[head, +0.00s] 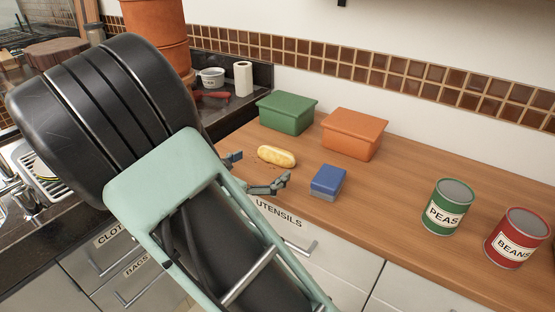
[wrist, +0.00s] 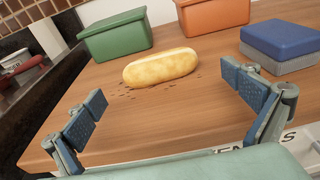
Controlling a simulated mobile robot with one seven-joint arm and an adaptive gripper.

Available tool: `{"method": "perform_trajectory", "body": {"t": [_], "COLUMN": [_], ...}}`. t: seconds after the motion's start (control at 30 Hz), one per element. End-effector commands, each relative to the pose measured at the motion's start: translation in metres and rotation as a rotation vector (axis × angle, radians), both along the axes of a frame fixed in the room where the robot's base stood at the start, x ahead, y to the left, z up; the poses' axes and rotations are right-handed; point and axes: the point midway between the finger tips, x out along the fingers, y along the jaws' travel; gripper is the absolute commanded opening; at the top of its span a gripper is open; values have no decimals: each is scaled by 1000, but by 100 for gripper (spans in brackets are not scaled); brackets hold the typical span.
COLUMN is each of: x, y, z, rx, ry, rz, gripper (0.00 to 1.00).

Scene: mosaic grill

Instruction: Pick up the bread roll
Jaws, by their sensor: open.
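The bread roll (head: 276,156) is a pale golden, elongated loaf lying on the wooden counter. It also shows in the wrist view (wrist: 160,67), ahead of the fingers, with dark crumbs around it. My gripper (head: 258,172) is open and empty at the counter's front edge, just in front of the roll and apart from it. In the wrist view, my gripper (wrist: 168,104) has its two blue-padded fingers spread wide, with the roll beyond and between them.
A green box (head: 287,113) and an orange box (head: 352,133) stand behind the roll. A blue and grey block (head: 327,182) sits to its right. A peas can (head: 447,207) and a beans can (head: 516,238) stand further right. Counter between block and cans is clear.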

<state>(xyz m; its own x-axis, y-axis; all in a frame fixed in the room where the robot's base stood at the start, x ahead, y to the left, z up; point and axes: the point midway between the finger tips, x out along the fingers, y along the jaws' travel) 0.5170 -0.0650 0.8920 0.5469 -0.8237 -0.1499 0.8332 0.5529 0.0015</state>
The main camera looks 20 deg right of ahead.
Motion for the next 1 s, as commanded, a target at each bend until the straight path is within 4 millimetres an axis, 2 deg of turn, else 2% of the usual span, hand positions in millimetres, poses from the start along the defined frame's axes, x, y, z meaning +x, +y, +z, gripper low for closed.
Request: {"method": "perform_trajectory", "body": {"t": [0.03,0.27,0.6,0.8,0.87,1.0], "x": [3,11,37,38,38,38], "y": [-6,-18,-53,-55,-54,-54], "z": [-2,-4,-11,-10,-10,-10], "rx": [-1,-2,-1,-1,-1,-1], "ry": [0,1,1,1,1,1], "rz": [-3,-2,-2,0,0,0], "gripper": [100,100,100,100,96,80]}}
